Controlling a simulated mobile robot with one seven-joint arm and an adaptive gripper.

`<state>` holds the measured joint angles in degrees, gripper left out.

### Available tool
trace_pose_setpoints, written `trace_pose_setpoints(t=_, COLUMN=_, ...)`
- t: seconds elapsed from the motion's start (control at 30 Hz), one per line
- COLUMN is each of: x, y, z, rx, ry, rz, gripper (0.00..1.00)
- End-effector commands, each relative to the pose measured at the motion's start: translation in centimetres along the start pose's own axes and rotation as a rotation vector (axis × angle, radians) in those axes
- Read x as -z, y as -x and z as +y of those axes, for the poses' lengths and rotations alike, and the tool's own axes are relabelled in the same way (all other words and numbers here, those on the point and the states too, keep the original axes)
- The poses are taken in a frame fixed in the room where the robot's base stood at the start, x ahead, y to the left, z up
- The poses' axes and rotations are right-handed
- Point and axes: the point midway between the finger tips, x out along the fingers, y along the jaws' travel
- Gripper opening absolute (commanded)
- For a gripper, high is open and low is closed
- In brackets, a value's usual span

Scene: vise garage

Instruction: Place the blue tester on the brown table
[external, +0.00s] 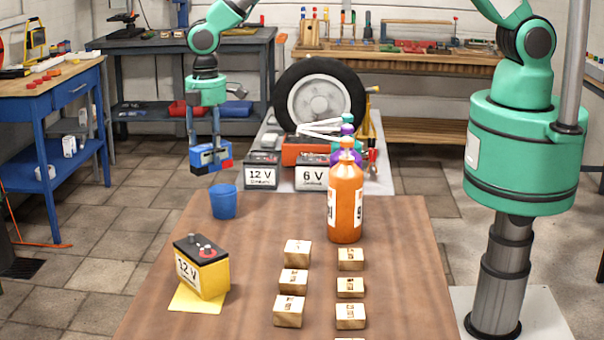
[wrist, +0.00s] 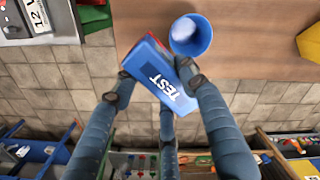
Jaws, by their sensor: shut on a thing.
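My gripper (external: 208,140) is shut on the blue tester (external: 206,157), a blue box with a red part. In the wrist view the tester (wrist: 160,78) shows the word TEST and sits between the fingers (wrist: 150,84). It is held in the air near the far left edge of the brown table (external: 240,270), and the wrist view shows floor below much of it. In the wrist view, the brown table top (wrist: 250,50) lies beyond the tester, at the upper right. A blue cup (external: 223,201) stands on the table's far left corner, close to the tester in the wrist view (wrist: 190,34).
A yellow 12 V battery (external: 205,272) stands on a yellow sheet at the table's left. An orange bottle (external: 345,205) stands at the far side. Several wooden blocks (external: 292,282) fill the middle in two columns. Black batteries (external: 262,172) stand on a grey surface behind.

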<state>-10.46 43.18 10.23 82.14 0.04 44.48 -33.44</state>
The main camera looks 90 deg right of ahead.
Motion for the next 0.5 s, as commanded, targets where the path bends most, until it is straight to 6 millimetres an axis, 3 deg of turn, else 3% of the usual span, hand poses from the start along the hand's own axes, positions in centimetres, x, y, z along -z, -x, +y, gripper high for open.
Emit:
trace_pose_setpoints(t=0.03, x=1.3, y=0.0, z=-1.9, rx=0.0, ry=0.033, rz=0.001, gripper=0.11)
trace_pose_setpoints(t=0.2, x=4.6, y=0.0, z=-7.9, rx=0.0, ry=0.137, rz=0.001, gripper=0.11)
trace_pose_setpoints(t=0.5, x=9.2, y=0.0, z=-19.0, rx=0.0, ry=0.32, rz=0.001, gripper=0.11)
